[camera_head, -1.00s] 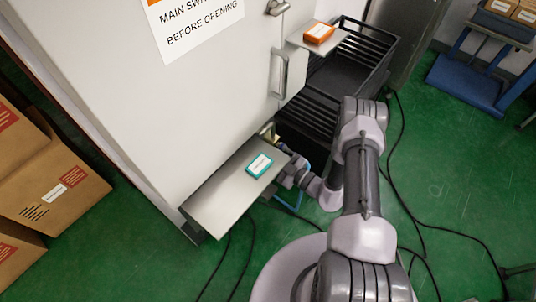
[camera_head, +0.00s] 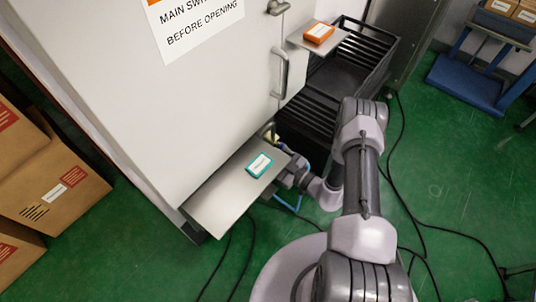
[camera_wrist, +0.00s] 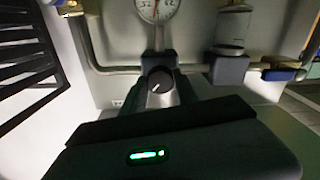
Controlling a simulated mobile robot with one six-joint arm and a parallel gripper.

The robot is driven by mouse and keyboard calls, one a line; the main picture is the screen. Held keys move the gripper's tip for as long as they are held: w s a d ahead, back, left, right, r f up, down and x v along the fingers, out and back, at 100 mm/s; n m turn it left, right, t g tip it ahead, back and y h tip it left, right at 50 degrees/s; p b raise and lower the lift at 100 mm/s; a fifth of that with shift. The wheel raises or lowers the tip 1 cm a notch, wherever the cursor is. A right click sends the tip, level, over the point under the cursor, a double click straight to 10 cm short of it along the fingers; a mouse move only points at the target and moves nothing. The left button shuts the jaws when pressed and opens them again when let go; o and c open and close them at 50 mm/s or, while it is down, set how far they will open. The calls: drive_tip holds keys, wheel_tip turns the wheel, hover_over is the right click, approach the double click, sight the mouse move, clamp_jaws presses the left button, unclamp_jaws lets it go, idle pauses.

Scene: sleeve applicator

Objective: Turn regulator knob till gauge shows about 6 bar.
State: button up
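The regulator knob (camera_wrist: 160,82) is a dark round knob with a pale pointer line, near the middle of the wrist view. The gauge (camera_wrist: 157,8) is a white dial straight above it, cut off by the top edge. Its reading cannot be told. My gripper's dark body (camera_wrist: 172,142) with a green light fills the bottom of the wrist view, below and in front of the knob. Its fingertips cannot be made out, so any contact with the knob is unclear. In the head view my wrist is low beside the cabinet, and the gripper, knob and gauge are largely hidden.
A metal pipe (camera_wrist: 120,70) runs to both sides of the knob. A clear filter bowl (camera_wrist: 232,28) and a blue-handled valve (camera_wrist: 280,74) are at right. Black crates (camera_head: 345,70) stand behind.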

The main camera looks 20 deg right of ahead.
drive_tip(key=o, duration=0.4)
drive_tip(key=p+v, duration=0.4)
drive_tip(key=v, duration=1.3)
drive_tip(key=shift+s+d, duration=0.1)
drive_tip(key=shift+s, duration=0.05)
